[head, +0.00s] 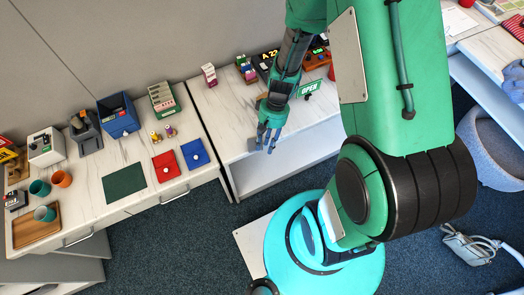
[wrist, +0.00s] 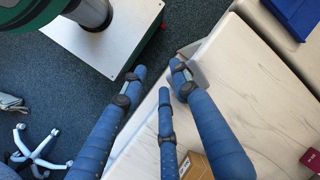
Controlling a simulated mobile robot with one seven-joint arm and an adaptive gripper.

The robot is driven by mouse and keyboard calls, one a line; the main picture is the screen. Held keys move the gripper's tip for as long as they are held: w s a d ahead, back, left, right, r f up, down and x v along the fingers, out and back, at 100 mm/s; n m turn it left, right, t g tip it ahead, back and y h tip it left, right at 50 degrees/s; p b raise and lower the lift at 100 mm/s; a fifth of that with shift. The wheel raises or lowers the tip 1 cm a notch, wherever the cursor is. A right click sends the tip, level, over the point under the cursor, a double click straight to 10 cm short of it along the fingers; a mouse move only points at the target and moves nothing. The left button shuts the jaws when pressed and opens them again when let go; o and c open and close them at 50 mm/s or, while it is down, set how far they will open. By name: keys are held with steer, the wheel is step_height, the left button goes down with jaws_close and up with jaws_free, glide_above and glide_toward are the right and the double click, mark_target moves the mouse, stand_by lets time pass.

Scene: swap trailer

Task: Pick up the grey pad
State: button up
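A small grey flat piece that looks like the grey pad (wrist: 198,76) lies at the edge of the pale marbled worktop in the wrist view, partly hidden behind one blue fingertip. In the head view the grey pad (head: 251,144) is a small pale patch just left of my fingers, hard to make out. My gripper (head: 267,146) points down at the front edge of the right-hand worktop. In the wrist view my gripper (wrist: 158,80) has its blue fingers apart with nothing between them. One finger is close beside the pad; I cannot tell whether it touches.
The marbled worktop (wrist: 250,90) ends in a straight edge over dark carpet. An OPEN sign (head: 311,88) and small boxes stand behind my gripper. A cardboard box (wrist: 195,166) shows below the fingers. A left counter holds a green mat (head: 124,181) and red and blue pouches.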

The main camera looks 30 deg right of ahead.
steer(key=s+a+f+m+y+b, duration=0.1)
steer(key=s+m+y, duration=0.15)
steer(key=s, duration=0.35)
steer(key=m+t+h+b, duration=0.2)
steer(key=m+t+b, duration=0.2)
steer(key=m+t, duration=0.7)
glide_toward(262, 151)
steer(key=s+n+t, duration=0.1)
steer(key=s+d+n+t, duration=0.1)
steer(key=shift+s+f+y, duration=0.15)
steer(key=shift+s+y, duration=0.1)
steer(key=shift+s, duration=0.1)
steer(key=shift+w+a+f+b, duration=0.1)
steer(key=shift+b, duration=0.2)
steer(key=shift+b+x, duration=1.4)
steer(key=shift+x, duration=3.45)
